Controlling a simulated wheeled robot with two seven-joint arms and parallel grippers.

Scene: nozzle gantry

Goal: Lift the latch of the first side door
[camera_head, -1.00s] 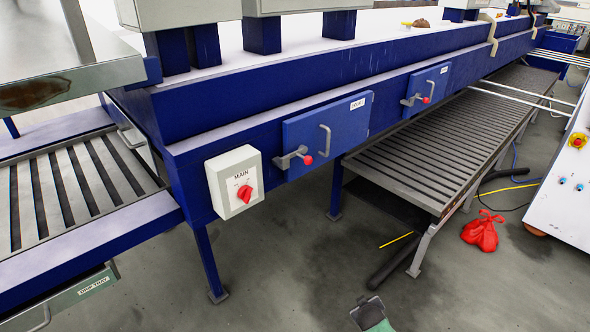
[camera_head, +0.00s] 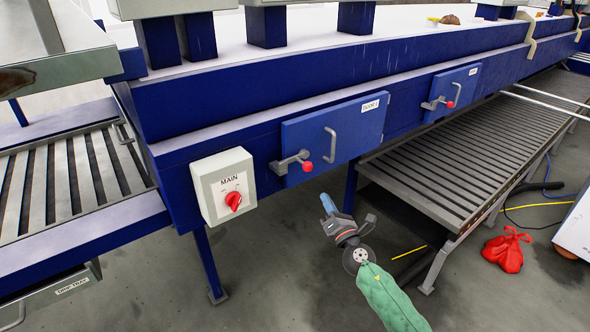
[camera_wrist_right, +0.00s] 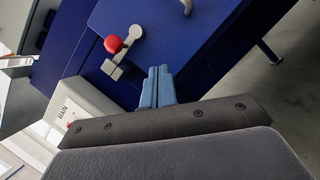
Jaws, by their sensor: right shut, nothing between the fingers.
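The first side door (camera_head: 340,132), a blue panel labelled DOOR 1, is closed in the machine's blue side. Its latch (camera_head: 292,162) is a grey lever with a red knob at the door's lower left; it also shows in the right wrist view (camera_wrist_right: 120,58). A grey handle (camera_head: 329,145) sits on the door. My right gripper (camera_head: 327,203) is below the latch and apart from it, its blue fingers together and empty. In the right wrist view, the fingers (camera_wrist_right: 158,82) point toward the door, with the knob to their upper left. My left gripper is out of view.
A MAIN switch box (camera_head: 223,187) with a red dial juts out left of the door. A second latched door (camera_head: 452,92) is farther right. A slatted platform (camera_head: 450,150) lies below at right. A red bag (camera_head: 507,249) lies on the floor.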

